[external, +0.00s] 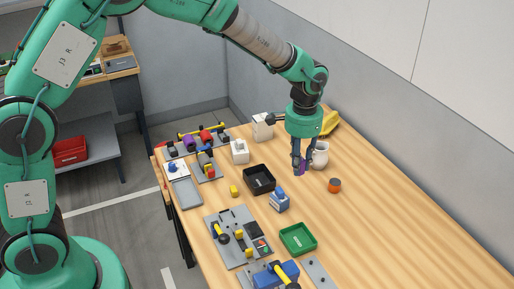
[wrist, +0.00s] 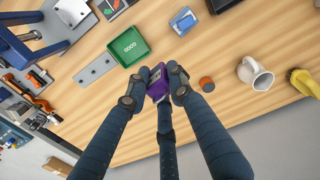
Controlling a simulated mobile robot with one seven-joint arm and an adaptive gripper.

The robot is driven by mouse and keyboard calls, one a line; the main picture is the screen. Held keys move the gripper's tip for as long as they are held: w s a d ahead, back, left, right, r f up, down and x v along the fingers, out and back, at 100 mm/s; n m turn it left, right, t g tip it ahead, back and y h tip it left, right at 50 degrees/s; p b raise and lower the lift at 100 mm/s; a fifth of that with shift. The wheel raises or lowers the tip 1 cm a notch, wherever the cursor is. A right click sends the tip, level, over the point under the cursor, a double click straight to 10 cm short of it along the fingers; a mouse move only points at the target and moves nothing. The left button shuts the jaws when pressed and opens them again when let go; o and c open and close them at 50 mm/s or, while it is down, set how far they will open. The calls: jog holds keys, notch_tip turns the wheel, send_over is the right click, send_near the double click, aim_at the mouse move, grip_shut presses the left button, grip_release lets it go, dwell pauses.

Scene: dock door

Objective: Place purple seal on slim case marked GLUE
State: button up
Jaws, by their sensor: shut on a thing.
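My gripper (external: 300,168) is held above the right part of the wooden table, shut on the purple seal (external: 303,168). In the wrist view the seal (wrist: 157,84) sits between the fingertips (wrist: 158,88), with a grey patch on its face. A small blue case with a pale top (external: 279,201) stands on the table, below and left of the gripper in the external view. It also shows near the top of the wrist view (wrist: 183,21). I cannot read GLUE on any case, so I cannot tell which is the marked one.
A green tray (external: 298,238), a black tray (external: 259,180), an orange round piece (external: 335,185) and a white mug (external: 320,155) are near the gripper. White boxes (external: 240,151) stand farther back. Tool boards (external: 238,236) line the left side. The table's right front is clear.

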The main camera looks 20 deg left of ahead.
jog(key=w+a+n+p, duration=0.1)
jog(key=w+a+p, duration=0.2)
jog(key=w+a, duration=1)
jog(key=w+a+n+p, duration=0.25)
jog(key=w+a, duration=0.65)
jog(key=a, duration=0.8)
jog(key=shift+m, duration=0.45)
jog(key=shift+d+f, duration=0.2)
jog(key=shift+f, duration=2.5)
jog(key=shift+w, duration=0.2)
jog(key=p, duration=0.2)
send_over(256, 118)
jog(key=shift+s+f, duration=0.1)
jog(key=shift+f, duration=0.65)
